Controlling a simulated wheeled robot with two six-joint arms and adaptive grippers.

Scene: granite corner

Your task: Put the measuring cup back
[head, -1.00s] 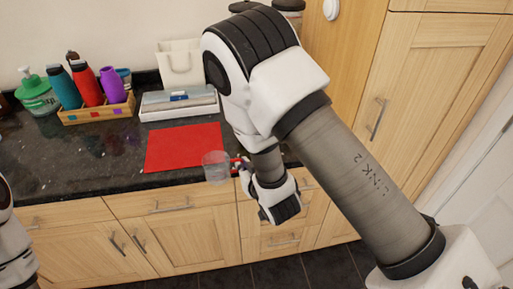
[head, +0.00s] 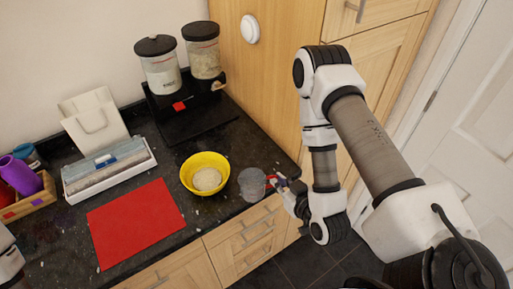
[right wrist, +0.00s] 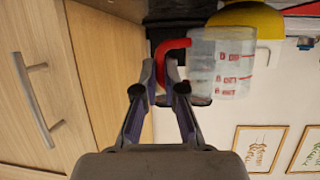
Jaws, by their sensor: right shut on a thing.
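The measuring cup (head: 252,185) is clear, with red markings and a red handle. In the head view it appears upright at the counter's front edge, just right of the yellow bowl (head: 189,180). My right gripper (head: 279,186) is shut on its red handle. In the right wrist view, the fingers (right wrist: 164,76) close on the handle and the clear cup (right wrist: 222,68) extends to the right. I cannot tell whether the cup's base touches the counter. My left gripper is not in view; only a piece of my left arm shows at the left edge.
A red mat (head: 136,222) lies bare on the dark counter (head: 228,145). Behind the bowl of pale grains stand two dispensers (head: 160,70) on a black base. A white tray (head: 105,180) and a wooden caddy (head: 30,205) are left. A tall wooden cabinet (head: 270,70) bounds the right.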

